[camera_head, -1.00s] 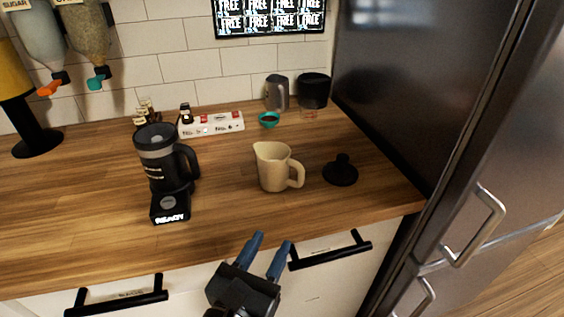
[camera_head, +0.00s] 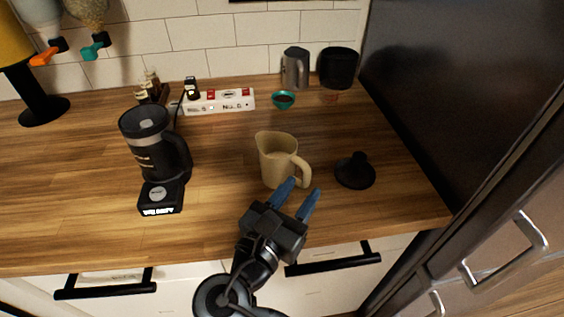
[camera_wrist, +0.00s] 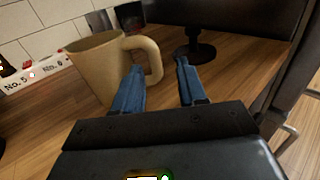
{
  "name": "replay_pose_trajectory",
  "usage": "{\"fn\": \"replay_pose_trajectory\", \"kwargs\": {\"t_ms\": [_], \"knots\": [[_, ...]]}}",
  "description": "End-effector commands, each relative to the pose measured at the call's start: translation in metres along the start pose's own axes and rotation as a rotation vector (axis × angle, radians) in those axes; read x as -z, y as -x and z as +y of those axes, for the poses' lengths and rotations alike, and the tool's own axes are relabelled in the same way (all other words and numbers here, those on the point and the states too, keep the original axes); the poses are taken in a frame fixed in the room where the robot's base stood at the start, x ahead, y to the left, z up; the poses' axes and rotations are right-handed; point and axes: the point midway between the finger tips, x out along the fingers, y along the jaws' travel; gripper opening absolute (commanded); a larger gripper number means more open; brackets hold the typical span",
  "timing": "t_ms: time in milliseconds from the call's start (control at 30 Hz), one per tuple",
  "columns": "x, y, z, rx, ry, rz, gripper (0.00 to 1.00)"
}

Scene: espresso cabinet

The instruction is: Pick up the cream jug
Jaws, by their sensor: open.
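The cream jug (camera_head: 275,160) is a beige pitcher standing upright on the wooden counter, its spout to the left and its handle to the right. My gripper (camera_head: 303,194) has blue fingers, spread apart and empty. In the head view its left fingertip overlaps the jug's lower front, near the handle. In the wrist view the jug (camera_wrist: 99,68) stands at the left, with its handle beyond the left finger. The gap between my fingertips (camera_wrist: 158,75) faces the handle's right side and bare counter. I cannot tell whether a finger touches the jug.
A black tamper-like object (camera_head: 355,171) stands close right of the jug. A black grinder (camera_head: 152,145) is to the left. Behind are a teal bowl (camera_head: 284,100), a metal pitcher (camera_head: 296,68) and a power strip (camera_head: 224,101). A dark fridge (camera_head: 440,90) bounds the right.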

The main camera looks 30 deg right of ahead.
Motion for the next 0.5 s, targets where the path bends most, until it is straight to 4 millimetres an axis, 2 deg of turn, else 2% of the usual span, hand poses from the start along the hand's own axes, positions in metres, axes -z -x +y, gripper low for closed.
{"fn": "replay_pose_trajectory", "kwargs": {"t_ms": [300,500], "knots": [[-0.001,-0.042,0.005,0.003,0.001,0.001,0.41],[0.0,-0.046,0.005,0.0,0.0,0.0,0.41]]}}
